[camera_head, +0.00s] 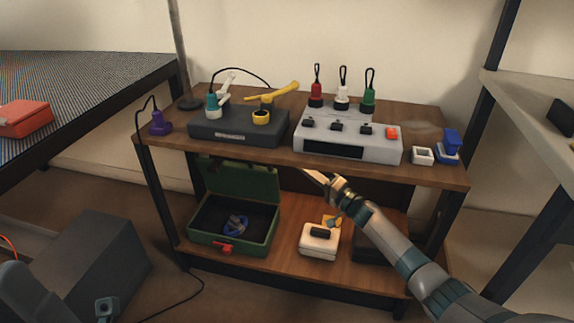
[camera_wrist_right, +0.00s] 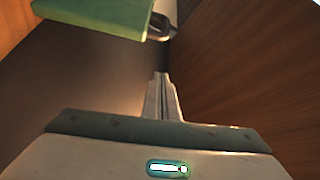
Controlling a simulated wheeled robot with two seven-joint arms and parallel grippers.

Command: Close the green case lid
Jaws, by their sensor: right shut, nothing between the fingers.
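The green case (camera_head: 235,238) sits on the lower shelf at the left. Its lid (camera_head: 240,181) stands open, roughly upright at the back of the case. A dark blue coiled item (camera_head: 235,225) lies inside, and a red latch (camera_head: 224,247) is on the front. My right gripper (camera_head: 312,174) is under the upper board, to the right of the lid and apart from it. In the right wrist view its fingers (camera_wrist_right: 161,95) are shut and empty, with a green edge of the lid (camera_wrist_right: 95,14) beyond them.
A cream box (camera_head: 319,241) and a dark box (camera_head: 380,240), partly behind my right arm, stand on the lower shelf. The upper board (camera_head: 285,157) overhangs the case and carries a dark unit (camera_head: 238,125) and a grey unit (camera_head: 347,145).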

